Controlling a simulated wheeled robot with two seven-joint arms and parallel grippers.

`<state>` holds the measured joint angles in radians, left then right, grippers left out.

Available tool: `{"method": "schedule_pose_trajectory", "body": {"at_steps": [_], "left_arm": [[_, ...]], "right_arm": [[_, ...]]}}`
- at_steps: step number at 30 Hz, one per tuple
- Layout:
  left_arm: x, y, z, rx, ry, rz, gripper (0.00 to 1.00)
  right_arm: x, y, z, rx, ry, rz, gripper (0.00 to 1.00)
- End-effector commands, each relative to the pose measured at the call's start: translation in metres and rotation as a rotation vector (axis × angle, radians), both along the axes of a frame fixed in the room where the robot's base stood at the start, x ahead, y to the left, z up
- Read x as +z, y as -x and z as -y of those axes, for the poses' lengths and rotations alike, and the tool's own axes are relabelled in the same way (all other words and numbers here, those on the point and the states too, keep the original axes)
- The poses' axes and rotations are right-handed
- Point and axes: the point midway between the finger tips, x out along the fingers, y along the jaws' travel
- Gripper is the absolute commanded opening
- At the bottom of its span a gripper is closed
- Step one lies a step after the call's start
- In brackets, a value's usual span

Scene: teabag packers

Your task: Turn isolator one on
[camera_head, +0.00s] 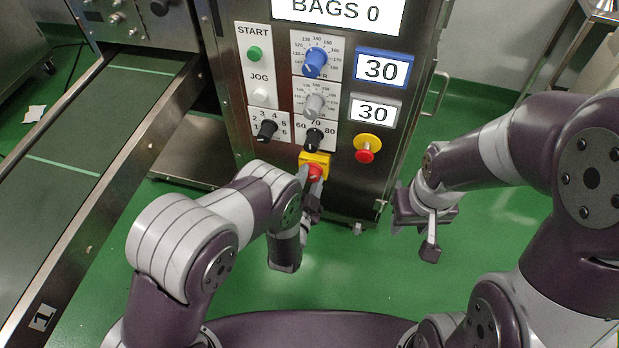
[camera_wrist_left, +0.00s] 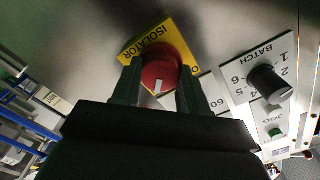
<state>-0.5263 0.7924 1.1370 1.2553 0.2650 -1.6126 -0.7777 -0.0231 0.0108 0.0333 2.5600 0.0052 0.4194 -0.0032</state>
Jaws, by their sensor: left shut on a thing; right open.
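The isolator is a red knob (camera_head: 315,173) on a yellow plate (camera_head: 318,158), low on the front of the steel control cabinet. My left gripper (camera_head: 313,182) is at the knob, with its fingers shut on it. In the left wrist view the red knob (camera_wrist_left: 160,76) sits between the two dark fingers of the left gripper (camera_wrist_left: 158,88). A white mark shows on the knob's face. The yellow plate (camera_wrist_left: 150,40) reads ISOLATOR; part of it is hidden behind the knob and fingers. My right gripper (camera_head: 428,228) is open and empty, right of the cabinet.
A display (camera_head: 340,12) reads BAGS 0. A conveyor (camera_head: 75,150) runs along the left.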

Motion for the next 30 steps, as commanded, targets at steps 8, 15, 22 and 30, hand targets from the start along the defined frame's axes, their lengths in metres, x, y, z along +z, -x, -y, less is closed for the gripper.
{"method": "schedule_pose_trajectory", "body": {"at_steps": [8, 15, 22, 30], "left_arm": [[-0.001, 0.0, 0.0, -0.001, -0.014, 0.002, 0.13], [-0.001, 0.0, 0.0, -0.001, -0.014, 0.002, 0.53], [0.0, 0.0, 0.0, -0.001, -0.012, 0.002, 0.69], [0.004, 0.024, -0.005, -0.004, -0.013, 0.0, 0.69]], "right_arm": [[0.0, 0.0, 0.0, 0.0, 0.0, 0.0, 0.43], [0.0, 0.0, 0.0, 0.0, 0.0, 0.0, 0.43], [0.0, 0.0, 0.0, 0.0, 0.0, 0.0, 0.43], [0.014, 0.0, 0.0, 0.0, 0.0, 0.0, 0.43]]}}
